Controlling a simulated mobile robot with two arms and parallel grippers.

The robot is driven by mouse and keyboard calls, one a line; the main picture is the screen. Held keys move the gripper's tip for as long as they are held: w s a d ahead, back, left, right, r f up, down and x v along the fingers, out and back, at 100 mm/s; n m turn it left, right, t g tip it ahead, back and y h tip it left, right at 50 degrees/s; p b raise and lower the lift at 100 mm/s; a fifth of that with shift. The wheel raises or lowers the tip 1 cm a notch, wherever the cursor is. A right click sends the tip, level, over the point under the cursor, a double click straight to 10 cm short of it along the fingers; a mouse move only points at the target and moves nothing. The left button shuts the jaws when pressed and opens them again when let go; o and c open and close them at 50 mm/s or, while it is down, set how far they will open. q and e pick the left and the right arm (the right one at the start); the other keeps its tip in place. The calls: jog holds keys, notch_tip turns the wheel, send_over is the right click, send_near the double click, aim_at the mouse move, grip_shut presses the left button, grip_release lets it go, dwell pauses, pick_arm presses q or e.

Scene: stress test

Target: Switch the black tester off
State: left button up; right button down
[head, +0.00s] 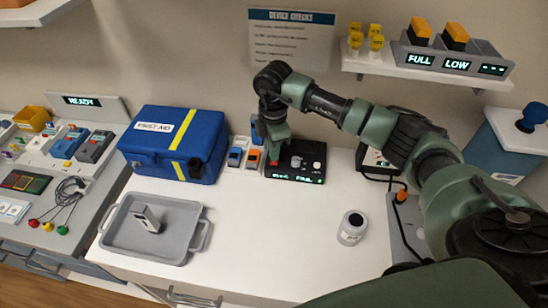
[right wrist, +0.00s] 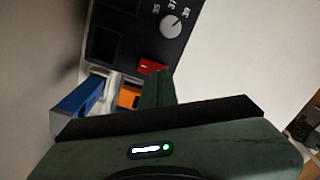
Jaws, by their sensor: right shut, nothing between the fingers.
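The black tester (head: 297,161) stands on the white table. Its front display is lit with green text that looks like FAIL. A pale round knob with numbers (right wrist: 170,26) and a red switch (right wrist: 152,66) show on its top in the right wrist view. My right gripper (head: 272,157) is shut and empty, pointing down over the left part of the tester. In the right wrist view its green fingertip (right wrist: 155,88) is right by the red switch; I cannot tell whether they touch. The arm partly hides the tester's left side. My left gripper is not in view.
Blue and orange devices (head: 243,155) in a white holder stand close on the tester's left, beside the blue first aid box (head: 180,145). A grey tray (head: 120,232) holds a small grey device. The table's middle is clear.

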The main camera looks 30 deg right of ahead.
jog(key=shift+f+b, duration=0.7)
jog(key=shift+f, duration=0.35)
dwell(0.5)
jog(key=shift+s, duration=0.1)
jog(key=shift+r+p, duration=1)
jog(key=shift+r, duration=0.15)
jog(key=shift+r+p, duration=1.7)
jog(key=shift+r, duration=0.75)
jog(key=shift+f, duration=0.1)
